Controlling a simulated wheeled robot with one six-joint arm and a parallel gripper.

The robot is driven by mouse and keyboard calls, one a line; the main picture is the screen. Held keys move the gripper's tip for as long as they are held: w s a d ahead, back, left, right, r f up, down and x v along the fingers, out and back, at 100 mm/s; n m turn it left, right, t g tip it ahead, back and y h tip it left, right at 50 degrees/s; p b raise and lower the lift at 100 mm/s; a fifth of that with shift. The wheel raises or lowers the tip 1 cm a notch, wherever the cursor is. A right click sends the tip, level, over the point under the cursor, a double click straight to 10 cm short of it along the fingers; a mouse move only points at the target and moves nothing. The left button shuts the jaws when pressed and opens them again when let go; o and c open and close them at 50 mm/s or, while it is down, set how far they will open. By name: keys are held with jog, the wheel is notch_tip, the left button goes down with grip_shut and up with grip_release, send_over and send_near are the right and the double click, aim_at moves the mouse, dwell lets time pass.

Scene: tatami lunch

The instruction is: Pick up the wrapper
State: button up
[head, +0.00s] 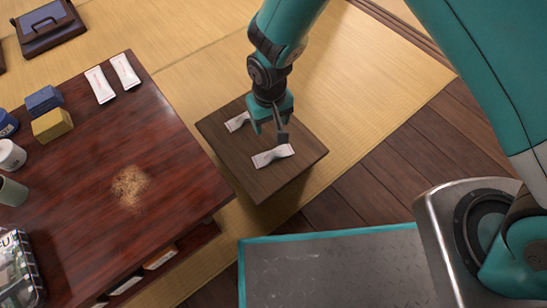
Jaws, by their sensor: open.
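A white wrapper (273,156) lies on the small dark wooden stool or low table (287,178). A second white wrapper (237,121) lies on the same top, farther back and left, partly close behind my gripper. My gripper (271,134) is open, pointing down over this top between the two wrappers. One fingertip appears just above the nearer wrapper; I cannot tell whether it touches. Two more white wrappers, one on the left (100,85) and one on the right (125,71), lie at the far corner of the large reddish table.
The large reddish table (90,190) holds a pile of brown crumbs (130,187), a blue block (44,100), a yellow block (52,125), several cups and a clear-sided container (18,268). Tatami (370,85) is clear behind and right of the small top.

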jog(key=b, duration=0.4)
send_over(273, 154)
jog(key=w, duration=0.2)
jog(key=f, duration=0.8)
jog(key=shift+s+a+f, duration=0.1)
jog(key=shift+a+f, duration=0.1)
jog(key=shift+f, duration=0.05)
notch_tip(273, 154, down, 5)
jog(key=b, duration=0.4)
jog(key=shift+d+f+b, duration=0.1)
jog(key=shift+f+b, duration=0.05)
jog(key=shift+b, duration=0.25)
jog(key=shift+c, duration=0.5)
jog(key=c, duration=0.9)
